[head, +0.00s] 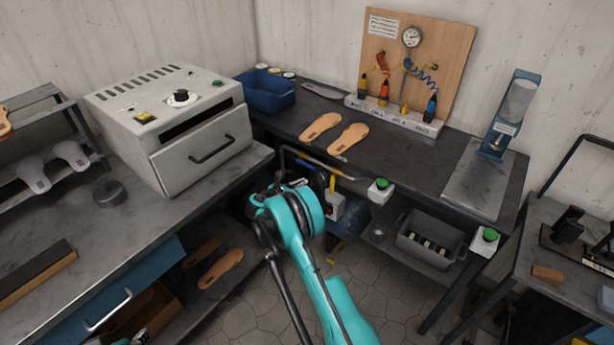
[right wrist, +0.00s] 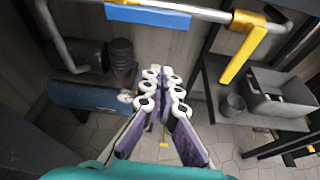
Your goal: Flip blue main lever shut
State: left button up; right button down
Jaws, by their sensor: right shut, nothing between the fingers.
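The blue main lever (right wrist: 148,16) is a flat blue handle lying along a grey pipe at the top of the right wrist view. In the head view the pipe area under the bench edge is partly hidden by my teal right arm. My right gripper (right wrist: 163,95) is shut and empty, below the blue lever in the wrist picture and apart from it. A small part of my left gripper (head: 138,338) seems to show at the bottom left edge of the head view; its fingers cannot be made out.
A yellow lever (right wrist: 243,52) hangs across the same pipe, right of the blue one. A blue tank (right wrist: 90,96) with a dark motor stands below. A grey bin (head: 428,240) sits on the shelf under the dark bench (head: 400,165). Tiled floor is open below.

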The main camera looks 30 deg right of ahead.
jog(key=p+v, duration=0.1)
jog(key=v, duration=0.5)
jog(key=shift+a, duration=0.2)
jog(key=shift+s+r, duration=0.1)
jog(key=shift+r, duration=0.15)
jog(key=s+a+r+m+y, duration=0.3)
jog(key=s+r+m, duration=0.25)
jog(key=r, duration=0.25)
jog(key=s+a+r+m+y, duration=0.35)
jog(key=s+r, duration=0.25)
jog(key=r, duration=0.2)
jog(key=s+a+r+m+y, duration=0.1)
jog(key=s+a+m+y, duration=0.2)
jog(key=s, duration=0.9)
jog(key=s+a+r+m+t+y, duration=0.1)
jog(key=s+a+m+y, duration=0.2)
jog(key=s+a+m, duration=0.6)
jog(key=s+m, duration=0.1)
jog(key=s, duration=0.2)
jog(key=shift+s+p, duration=0.2)
jog(key=shift+p, duration=0.1)
